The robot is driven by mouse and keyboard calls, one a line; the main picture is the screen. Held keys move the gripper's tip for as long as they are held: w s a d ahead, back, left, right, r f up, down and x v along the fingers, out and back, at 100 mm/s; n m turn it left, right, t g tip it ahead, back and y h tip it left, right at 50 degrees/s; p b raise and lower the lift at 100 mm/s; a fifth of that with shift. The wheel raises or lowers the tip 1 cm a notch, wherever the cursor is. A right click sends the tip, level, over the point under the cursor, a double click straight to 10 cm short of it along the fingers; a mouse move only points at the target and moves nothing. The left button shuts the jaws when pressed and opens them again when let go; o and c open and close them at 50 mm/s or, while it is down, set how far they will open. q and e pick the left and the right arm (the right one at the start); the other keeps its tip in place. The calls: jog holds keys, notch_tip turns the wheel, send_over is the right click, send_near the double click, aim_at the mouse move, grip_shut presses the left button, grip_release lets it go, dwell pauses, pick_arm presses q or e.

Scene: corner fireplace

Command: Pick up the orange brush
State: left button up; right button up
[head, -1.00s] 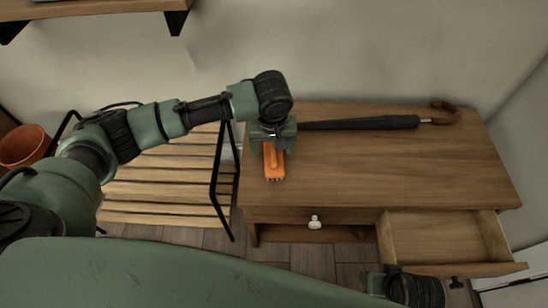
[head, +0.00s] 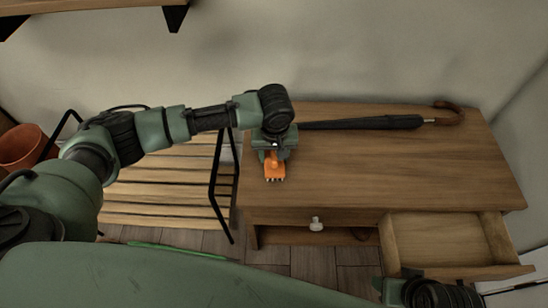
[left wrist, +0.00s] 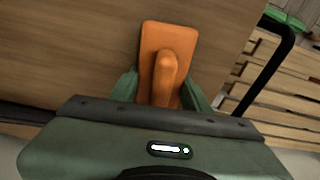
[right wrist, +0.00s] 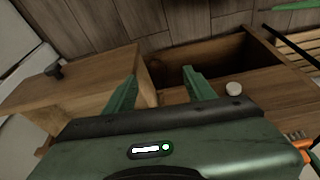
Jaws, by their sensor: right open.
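The orange brush (head: 275,169) lies near the left front part of the wooden desk top, bristles toward the desk's front edge. My left gripper (head: 274,155) is over it from above, its fingers one on each side. In the left wrist view the brush (left wrist: 168,38) shows its flat orange back and raised handle, and the fingers of the left gripper (left wrist: 160,88) sit close against both its sides. The brush seems to rest on the desk still. My right gripper (right wrist: 160,85) is open and empty near the desk's open drawer; the brush's edge (right wrist: 303,145) shows at far right there.
A black umbrella (head: 370,123) lies along the back of the desk (head: 400,165). The drawer (head: 440,240) at the right is pulled out and empty. A slatted bench (head: 165,190) stands left of the desk, with an orange pot (head: 22,147) beyond. The desk's middle is clear.

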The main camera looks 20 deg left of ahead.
pick_arm(q)
jog(key=shift+c, duration=1)
jog(key=shift+r, duration=0.1)
jog(key=shift+r, duration=0.2)
notch_tip(320, 180, up, 8)
jog(key=p, duration=0.3)
jog(key=shift+r, duration=0.15)
notch_tip(320, 180, up, 11)
jog(key=p, duration=0.2)
pick_arm(e)
notch_tip(320, 180, down, 19)
jog(key=s+g, duration=0.1)
